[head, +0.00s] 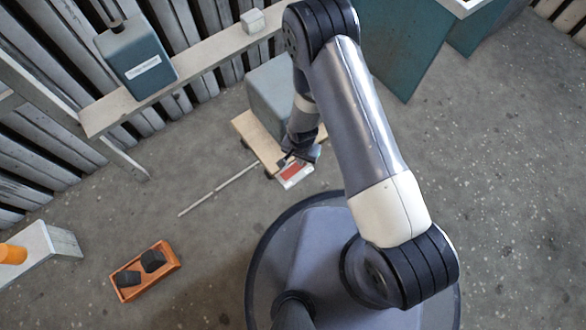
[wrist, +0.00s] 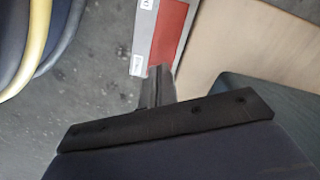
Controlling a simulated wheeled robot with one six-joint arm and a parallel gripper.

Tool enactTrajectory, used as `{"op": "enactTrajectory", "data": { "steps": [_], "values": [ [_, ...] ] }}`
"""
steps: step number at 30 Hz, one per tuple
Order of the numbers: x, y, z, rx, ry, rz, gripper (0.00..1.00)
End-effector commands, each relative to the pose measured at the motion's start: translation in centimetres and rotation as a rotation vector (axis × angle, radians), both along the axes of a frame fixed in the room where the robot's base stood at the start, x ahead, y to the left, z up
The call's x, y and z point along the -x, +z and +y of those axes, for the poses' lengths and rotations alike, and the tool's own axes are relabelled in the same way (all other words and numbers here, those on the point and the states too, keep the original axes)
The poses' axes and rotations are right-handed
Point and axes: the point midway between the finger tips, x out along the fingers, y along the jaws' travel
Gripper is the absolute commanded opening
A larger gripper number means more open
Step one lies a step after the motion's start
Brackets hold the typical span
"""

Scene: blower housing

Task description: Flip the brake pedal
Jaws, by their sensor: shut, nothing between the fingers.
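The brake pedal (head: 293,172), a small light plate with a red face, is at the near end of a low wheeled wooden board. In the wrist view the pedal (wrist: 170,33) is a grey plate with a red panel and small white labels. My gripper (head: 286,160) is over the pedal's end beside the board. In the wrist view its narrow dark fingers (wrist: 160,72) are together at the lower edge of the red panel, with nothing held. I cannot tell whether they touch the pedal. The pedal's hinge is not clear.
The wooden board (head: 257,138) carries a blue-grey housing (head: 270,92), partly hidden by my arm. A thin rod (head: 215,190) extends left from near the pedal. An orange tray (head: 145,271) with dark blocks is on the floor at lower left. A bench (head: 105,116) runs along the back wall.

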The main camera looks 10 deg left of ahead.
Motion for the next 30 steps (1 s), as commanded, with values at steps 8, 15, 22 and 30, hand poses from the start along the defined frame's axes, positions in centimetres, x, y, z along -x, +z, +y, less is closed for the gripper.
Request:
{"op": "enactTrajectory", "data": {
  "steps": [8, 15, 22, 30],
  "values": [
    [0.0, -0.5, 0.0, 0.0, 0.0, 0.0, 0.0],
    [0.0, -0.9, 0.0, 0.0, 0.0, 0.0, 0.0],
    [0.0, -1.2, 0.0, 0.0, 0.0, 0.0, 0.0],
    [0.0, -1.6, 0.0, 0.0, 0.0, 0.0, 0.0]
  ]
}}
